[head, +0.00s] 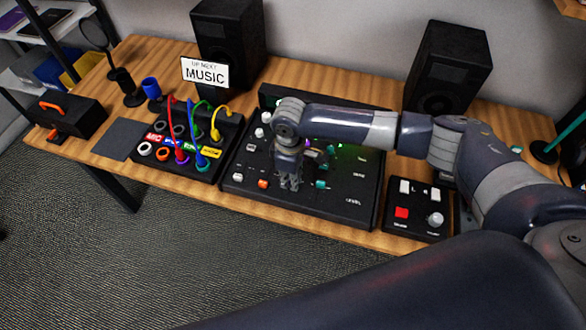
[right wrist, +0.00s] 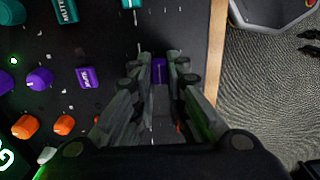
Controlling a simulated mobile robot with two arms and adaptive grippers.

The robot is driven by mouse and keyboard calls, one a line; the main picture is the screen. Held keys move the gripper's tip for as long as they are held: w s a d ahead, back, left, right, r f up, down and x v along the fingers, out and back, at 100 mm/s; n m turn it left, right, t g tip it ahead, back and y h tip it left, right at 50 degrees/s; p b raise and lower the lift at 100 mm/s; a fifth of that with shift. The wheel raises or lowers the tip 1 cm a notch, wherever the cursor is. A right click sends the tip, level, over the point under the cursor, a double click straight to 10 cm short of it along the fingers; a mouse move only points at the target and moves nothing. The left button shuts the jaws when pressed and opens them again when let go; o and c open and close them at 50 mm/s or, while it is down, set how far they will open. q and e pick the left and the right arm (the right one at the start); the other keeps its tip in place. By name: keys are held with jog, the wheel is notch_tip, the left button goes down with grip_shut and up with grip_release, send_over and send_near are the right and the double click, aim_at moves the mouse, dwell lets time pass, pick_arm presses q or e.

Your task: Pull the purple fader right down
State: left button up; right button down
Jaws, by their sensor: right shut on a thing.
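The purple fader (right wrist: 159,70) shows in the right wrist view between the fingers of my right gripper (right wrist: 159,78). The gripper is shut on it. In the head view the right gripper (head: 290,182) points down at the front part of the black mixer panel (head: 340,202), and it hides the fader there. In the right wrist view a purple button (right wrist: 87,77) and purple knobs (right wrist: 39,79) lie in line to the left of the fader. A teal fader (right wrist: 131,4) is at the top edge. My left gripper is not in view.
A black patch box (head: 195,162) with coloured cables stands left of the mixer. A MUSIC sign (head: 205,73) stands behind. A small control box (head: 418,224) with a red button is on the right. Orange knobs (right wrist: 63,124) sit near the gripper. Two speakers stand at the back.

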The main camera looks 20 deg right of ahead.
jog(key=shift+s+a+r+p, duration=0.1)
jog(key=shift+s+a+p, duration=0.55)
jog(key=shift+s, duration=0.35)
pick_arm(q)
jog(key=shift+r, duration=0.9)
pick_arm(e)
jog(key=c, duration=1.6)
grip_release()
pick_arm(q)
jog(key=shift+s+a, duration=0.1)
pick_arm(e)
notch_tip(320, 180, up, 12)
